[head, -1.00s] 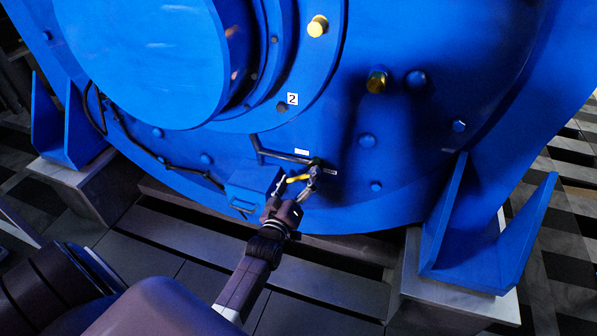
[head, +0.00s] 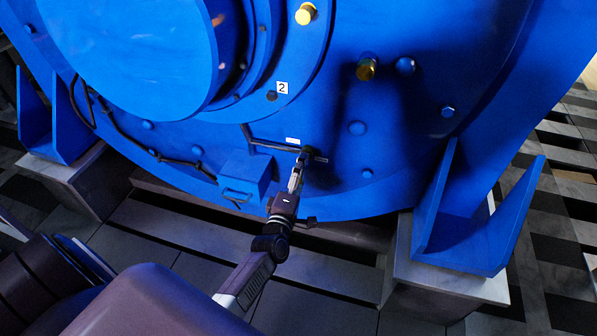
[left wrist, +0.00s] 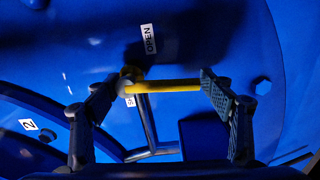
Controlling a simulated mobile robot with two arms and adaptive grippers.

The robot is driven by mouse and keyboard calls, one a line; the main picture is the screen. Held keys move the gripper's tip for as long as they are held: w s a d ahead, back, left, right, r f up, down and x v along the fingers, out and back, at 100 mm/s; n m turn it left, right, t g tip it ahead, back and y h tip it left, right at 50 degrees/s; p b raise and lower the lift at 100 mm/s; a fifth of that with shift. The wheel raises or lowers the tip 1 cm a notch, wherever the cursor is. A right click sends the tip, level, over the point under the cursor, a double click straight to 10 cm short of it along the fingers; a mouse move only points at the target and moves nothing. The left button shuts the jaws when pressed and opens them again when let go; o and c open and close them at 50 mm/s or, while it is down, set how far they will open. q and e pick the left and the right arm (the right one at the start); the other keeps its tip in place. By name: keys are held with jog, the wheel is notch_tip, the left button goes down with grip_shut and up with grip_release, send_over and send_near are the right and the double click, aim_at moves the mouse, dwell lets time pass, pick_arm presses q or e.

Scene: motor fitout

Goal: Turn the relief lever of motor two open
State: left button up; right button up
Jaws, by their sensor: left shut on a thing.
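The yellow relief lever (left wrist: 168,86) lies across the left wrist view, lengthwise between the two fingers of my left gripper (left wrist: 165,82). Its left end meets the round valve fitting on the blue motor. My left gripper is shut on the lever, with one finger at each end. In the head view my left gripper (head: 296,172) is at the valve below the small pipe and hides the lever. The white OPEN label (left wrist: 149,39) is above the lever; a second label, partly hidden, is below the fitting. The "2" plate (head: 282,88) marks motor two. My right gripper is out of view.
A bent pipe (head: 268,144) leads to the valve. A blue box (head: 245,177) with a handle sits left of the gripper. Blue support brackets (head: 490,225) stand on either side.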

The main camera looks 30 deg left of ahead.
pick_arm(q)
jog(key=shift+s+f+n, duration=0.1)
jog(key=shift+f+n, duration=0.15)
jog(key=shift+n, duration=0.45)
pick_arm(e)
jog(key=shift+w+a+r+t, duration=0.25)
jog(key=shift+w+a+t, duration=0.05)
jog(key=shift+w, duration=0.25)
pick_arm(q)
jog(key=shift+d, duration=0.1)
jog(key=o, duration=1.3)
jog(key=shift+f, duration=0.1)
jog(key=o, duration=0.3)
jog(key=shift+d, duration=0.1)
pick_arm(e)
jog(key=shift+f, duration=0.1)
pick_arm(q)
jog(key=v, duration=1.2)
